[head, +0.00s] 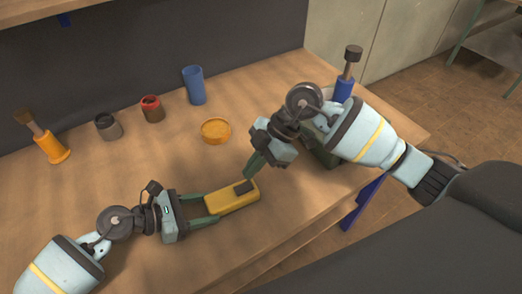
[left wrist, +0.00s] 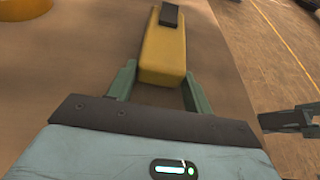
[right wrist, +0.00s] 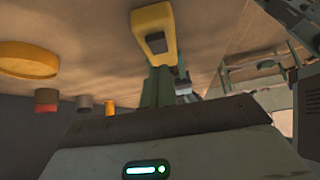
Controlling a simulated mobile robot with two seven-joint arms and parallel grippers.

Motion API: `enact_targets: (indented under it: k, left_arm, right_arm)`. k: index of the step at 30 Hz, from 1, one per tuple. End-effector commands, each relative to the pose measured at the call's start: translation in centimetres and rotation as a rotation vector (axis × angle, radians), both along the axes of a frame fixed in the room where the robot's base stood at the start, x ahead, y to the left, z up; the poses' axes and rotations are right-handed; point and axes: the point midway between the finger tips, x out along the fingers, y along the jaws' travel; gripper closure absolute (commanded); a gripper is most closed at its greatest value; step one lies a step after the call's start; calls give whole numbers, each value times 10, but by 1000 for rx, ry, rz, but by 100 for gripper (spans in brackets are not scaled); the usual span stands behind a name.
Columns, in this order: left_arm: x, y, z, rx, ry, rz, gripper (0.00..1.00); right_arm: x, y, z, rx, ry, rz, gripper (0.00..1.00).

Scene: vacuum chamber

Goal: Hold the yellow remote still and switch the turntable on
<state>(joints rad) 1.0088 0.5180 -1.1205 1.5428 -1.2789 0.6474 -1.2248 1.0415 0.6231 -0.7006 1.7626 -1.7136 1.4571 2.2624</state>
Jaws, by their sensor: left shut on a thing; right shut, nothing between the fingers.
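The yellow remote (head: 225,200) lies on the wooden table near its front edge, with a dark raised switch (head: 243,187) at its right end. My left gripper (head: 208,208) is shut on the other end of the remote, with one finger on each side. The left wrist view shows the remote (left wrist: 163,52) between the fingers. My right gripper (head: 249,175) is shut and empty, its tips close to the switch end; the right wrist view shows the switch (right wrist: 156,42) just beyond them. I cannot tell whether they touch. I cannot clearly identify the turntable.
A round yellow dish (head: 215,131) and a blue cup (head: 194,85) stand behind the remote. A red jar (head: 152,109), a grey jar (head: 107,126) and an orange brush holder (head: 52,147) stand left. A dark green object (head: 322,154) is partly hidden under my right arm.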

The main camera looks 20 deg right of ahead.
Motion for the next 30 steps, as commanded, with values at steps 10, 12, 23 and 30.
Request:
enact_targets:
  k: [10,12,23,30]
  left_arm:
    - [0,0,-1,1,1,0,78]
    - [0,0,-1,1,1,0,78]
    - [0,0,-1,1,1,0,78]
    - [0,0,-1,1,0,0,78]
  right_arm:
    - [0,-4,-27,-1,1,-1,100]
    - [0,-4,-28,-1,-1,-1,100]
    - [1,-8,-36,1,0,-1,100]
    - [1,-7,-34,1,-1,0,100]
